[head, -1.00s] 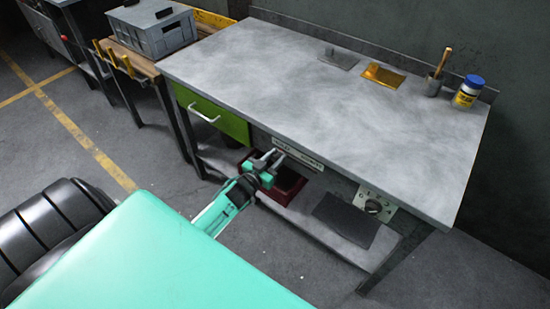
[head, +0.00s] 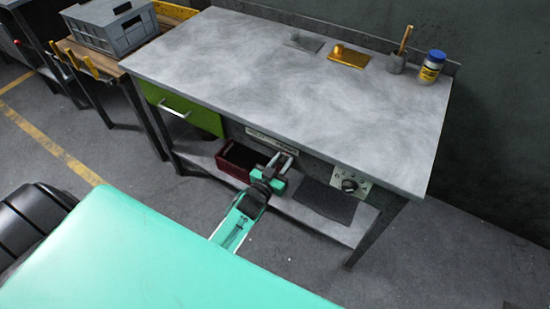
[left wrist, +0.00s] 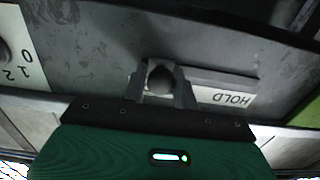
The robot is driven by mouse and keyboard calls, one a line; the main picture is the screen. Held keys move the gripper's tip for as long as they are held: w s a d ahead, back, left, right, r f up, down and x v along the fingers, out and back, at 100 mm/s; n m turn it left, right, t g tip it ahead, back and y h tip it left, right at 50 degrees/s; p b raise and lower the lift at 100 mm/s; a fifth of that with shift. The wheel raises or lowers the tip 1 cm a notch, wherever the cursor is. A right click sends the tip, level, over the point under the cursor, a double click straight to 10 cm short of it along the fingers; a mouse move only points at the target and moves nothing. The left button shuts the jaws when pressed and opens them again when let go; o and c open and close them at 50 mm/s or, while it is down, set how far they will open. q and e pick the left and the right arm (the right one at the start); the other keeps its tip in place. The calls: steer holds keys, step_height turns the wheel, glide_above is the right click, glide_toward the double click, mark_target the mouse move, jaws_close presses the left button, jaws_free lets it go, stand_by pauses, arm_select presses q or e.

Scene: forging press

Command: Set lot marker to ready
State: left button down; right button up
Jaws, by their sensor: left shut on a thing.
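A round dark knob (left wrist: 160,78) sits at the strip's left end in that view. My left gripper (head: 281,161) is at the bench front near the strip's right end. In the left wrist view its fingers (left wrist: 160,90) are shut on the knob. Any word behind the knob and fingers is hidden. My right gripper is not in view.
A green drawer (head: 180,112) is left of the strip, and a dial panel (head: 350,185) is right. A dark red bin (head: 232,162) and a black mat (head: 325,201) lie on the lower shelf (head: 375,217). The tabletop (head: 270,75) is mostly clear.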

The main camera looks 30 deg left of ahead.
arm_select(q)
steer(key=shift+d+f, duration=0.1)
steer(key=shift+d, duration=0.1)
steer(key=c, duration=1.4)
jaws_free()
steer(key=shift+o, duration=1)
steer(key=shift+d, duration=0.1)
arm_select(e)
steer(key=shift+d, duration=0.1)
arm_select(q)
steer(key=s+a, duration=0.1)
steer(key=s, duration=1.2)
steer(key=shift+s+b, duration=0.35)
steer(key=shift+s, duration=0.05)
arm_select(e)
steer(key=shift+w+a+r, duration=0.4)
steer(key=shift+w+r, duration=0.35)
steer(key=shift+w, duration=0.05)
